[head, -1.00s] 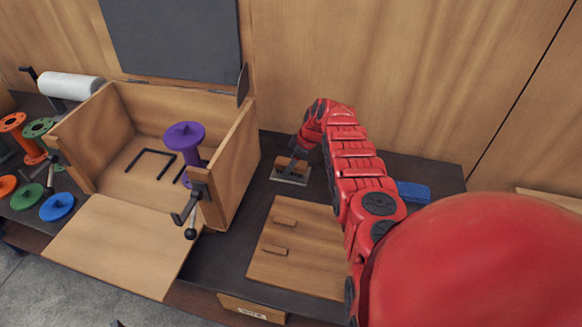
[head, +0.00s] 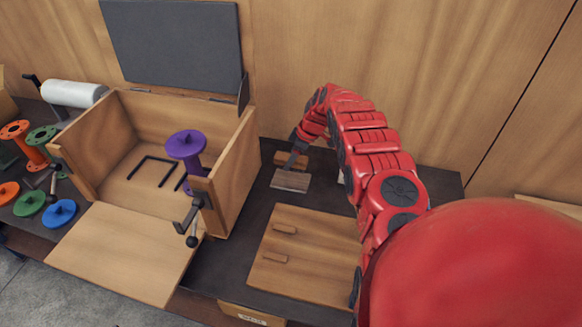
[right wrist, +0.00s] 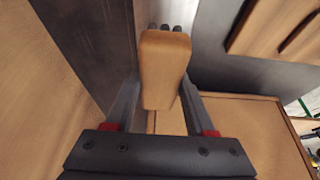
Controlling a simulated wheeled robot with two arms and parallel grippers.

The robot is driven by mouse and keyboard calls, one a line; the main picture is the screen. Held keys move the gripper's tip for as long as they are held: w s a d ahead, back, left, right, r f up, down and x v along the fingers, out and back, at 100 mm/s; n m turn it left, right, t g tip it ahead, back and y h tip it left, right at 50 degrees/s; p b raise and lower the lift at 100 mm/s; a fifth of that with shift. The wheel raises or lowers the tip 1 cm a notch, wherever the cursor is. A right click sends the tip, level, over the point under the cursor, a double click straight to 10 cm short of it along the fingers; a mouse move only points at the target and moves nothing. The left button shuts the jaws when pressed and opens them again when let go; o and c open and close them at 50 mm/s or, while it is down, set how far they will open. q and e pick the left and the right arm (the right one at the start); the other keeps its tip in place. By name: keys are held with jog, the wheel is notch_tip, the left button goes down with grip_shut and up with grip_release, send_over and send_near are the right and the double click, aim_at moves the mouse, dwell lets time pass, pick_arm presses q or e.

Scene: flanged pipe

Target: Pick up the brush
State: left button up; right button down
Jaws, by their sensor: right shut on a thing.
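The brush has a brown wooden block (head: 291,160). In the head view it hangs at my right gripper (head: 297,154), just above and behind a flat rectangular plate (head: 290,181) on the dark bench. In the right wrist view the brush's rounded wooden end (right wrist: 165,62) sits between the two fingers of my right gripper (right wrist: 162,98), which is shut on it. Small dark tips show just past the wood there. A small gap seems to part the brush from the plate. My left gripper is in neither view.
An open wooden box (head: 232,172) with a purple spool (head: 187,147) stands left of the brush. A wooden board (head: 315,250) with two small handles lies in front. Coloured discs and spools are at far left. A wooden wall (head: 400,60) rises behind.

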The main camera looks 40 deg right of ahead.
notch_tip(320, 180, up, 5)
jog(key=shift+w+f+b, duration=0.1)
jog(key=shift+b, duration=0.9)
notch_tip(320, 180, up, 6)
jog(key=p, duration=0.1)
notch_tip(320, 180, up, 10)
jog(key=b, duration=0.2)
send_over(286, 156)
jog(key=s, duration=0.1)
jog(key=shift+s+d+r, duration=0.2)
jog(key=shift+d+r, duration=0.3)
jog(key=shift+r, duration=0.35)
